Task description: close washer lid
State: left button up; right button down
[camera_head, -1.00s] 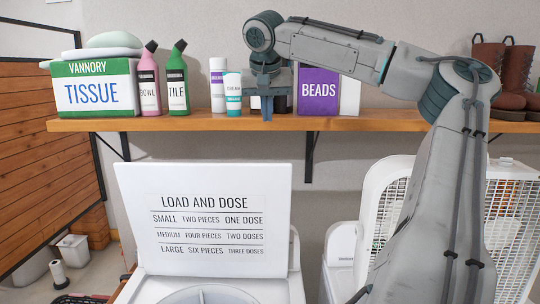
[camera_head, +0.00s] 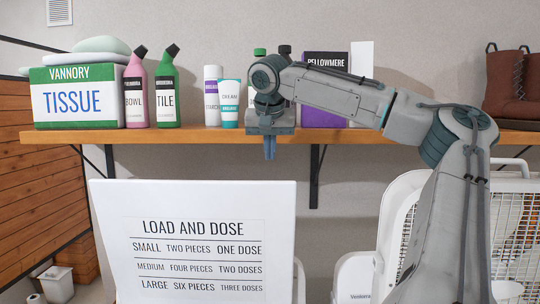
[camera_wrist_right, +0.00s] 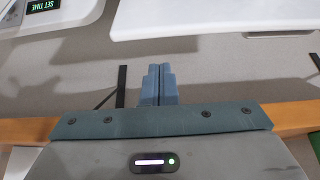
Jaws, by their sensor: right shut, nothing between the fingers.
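The washer lid (camera_head: 192,240) stands raised and upright in the head view, a white panel printed with "LOAD AND DOSE" text. A small part of the white washer body (camera_head: 299,282) shows at the lid's right edge. My right gripper (camera_head: 270,150) points down, shut and empty, in front of the shelf edge. In the picture it is above the lid's upper right corner, apart from it. In the right wrist view the shut fingers (camera_wrist_right: 159,84) show at the middle, and a white panel edge (camera_wrist_right: 210,22) shows at the top. My left gripper is not in view.
A wooden shelf (camera_head: 60,137) spans the wall behind. It holds a tissue box (camera_head: 75,97), a pink bottle (camera_head: 135,95), a green bottle (camera_head: 166,95), smaller containers and boots (camera_head: 512,85). White slatted objects (camera_head: 515,235) stand at the right.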

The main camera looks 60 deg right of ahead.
jog(key=x, duration=0.7)
jog(key=shift+d+f, duration=0.1)
jog(key=shift+f, duration=0.15)
jog(key=shift+f, duration=0.1)
